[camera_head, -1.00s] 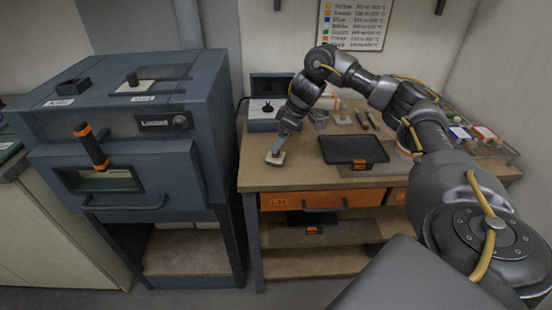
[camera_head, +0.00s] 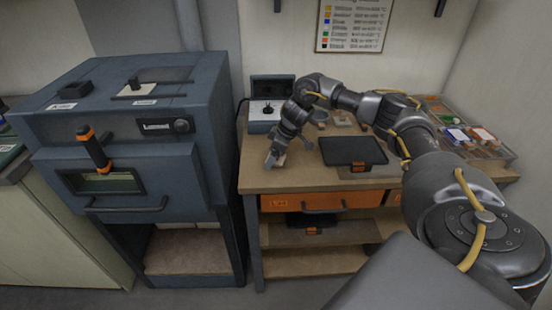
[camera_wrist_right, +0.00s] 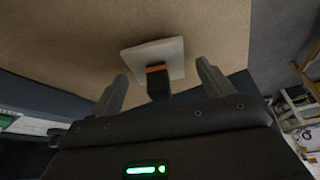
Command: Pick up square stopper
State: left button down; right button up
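The square stopper is a pale flat plate with a dark handle banded in orange; it lies on the wooden workbench (camera_head: 300,180) near its left front. In the right wrist view the stopper's plate (camera_wrist_right: 158,52) lies on the bench top, its handle (camera_wrist_right: 158,84) pointing toward my wrist. My right gripper (camera_wrist_right: 162,74) is open, with one finger on each side of the handle and visible gaps to both. In the head view my right gripper (camera_head: 272,160) is low over the bench and mostly hides the stopper. My left gripper is not in view.
A blue-grey furnace (camera_head: 150,135) stands left of the bench; a pale plate with a dark knob (camera_head: 136,88) is on its top. A black tray (camera_head: 352,150) lies right of my gripper. A control box (camera_head: 268,110) and sample trays (camera_head: 470,138) stand farther back.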

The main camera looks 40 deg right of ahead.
jog(key=c, duration=1.1)
jog(key=shift+r, duration=0.1)
jog(key=shift+w+r+b, duration=0.1)
jog(key=shift+r+b, duration=0.3)
jog(key=shift+r, duration=0.2)
jog(key=s+a+r+p, duration=0.1)
jog(key=s+a+r, duration=0.2)
jog(key=r, duration=0.2)
jog(key=s+a+r+p, duration=0.2)
jog(key=s+a+r, duration=0.1)
jog(key=r, duration=0.1)
jog(key=s+a+r+p, duration=0.1)
jog(key=s+a+r, duration=0.2)
jog(key=s+r, duration=0.1)
jog(key=shift+s+a+r+p, duration=0.1)
jog(key=shift+a+r+p, duration=0.25)
jog(key=shift+r, duration=0.5)
jog(key=shift+f, duration=0.1)
